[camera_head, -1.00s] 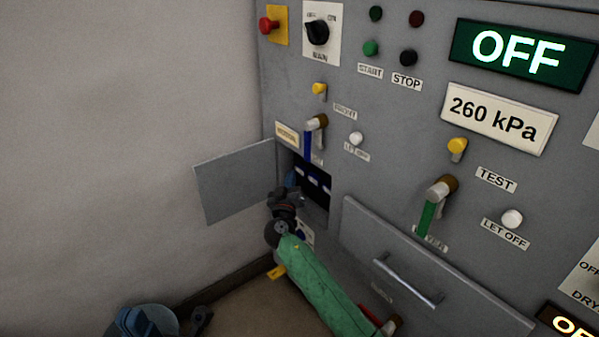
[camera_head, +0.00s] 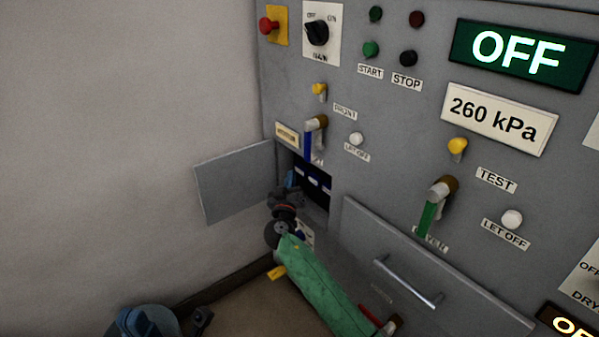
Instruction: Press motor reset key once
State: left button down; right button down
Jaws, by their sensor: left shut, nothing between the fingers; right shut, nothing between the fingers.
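An open compartment (camera_head: 313,184) in the grey panel has a dark inside with several small pale labels. Its door (camera_head: 235,183) is swung out to the left. My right gripper (camera_head: 290,179), at the end of the green-sleeved arm, is shut and empty at the left part of this opening. My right wrist hides the lower left of the opening. I cannot make out which key inside is the motor reset key, or whether the fingertips touch one. My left gripper (camera_head: 145,322) is at the bottom left edge, low over the floor, away from the panel and partly cut off.
Above the opening are a blue-handled lever (camera_head: 308,145) and a white button (camera_head: 356,138). To the right are a drawer with a metal handle (camera_head: 408,283) and a green-handled lever (camera_head: 428,214). A bare wall (camera_head: 110,130) stands at the left.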

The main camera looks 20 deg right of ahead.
jog(key=shift+d, duration=0.1)
dwell(0.7)
jog(key=shift+w+d+f+b, duration=0.1)
jog(key=shift+d+b, duration=0.15)
jog(key=shift+b, duration=0.25)
jog(key=shift+w+d, duration=0.15)
jog(key=shift+d, duration=0.15)
dwell(0.4)
jog(key=shift+w+d+b, duration=0.1)
jog(key=shift+d+b, duration=0.15)
jog(key=shift+b, duration=0.15)
jog(key=shift+a, duration=0.1)
dwell(0.4)
jog(key=shift+s+a+b, duration=0.35)
jog(key=shift+a+b, duration=0.15)
jog(key=shift+a, duration=0.25)
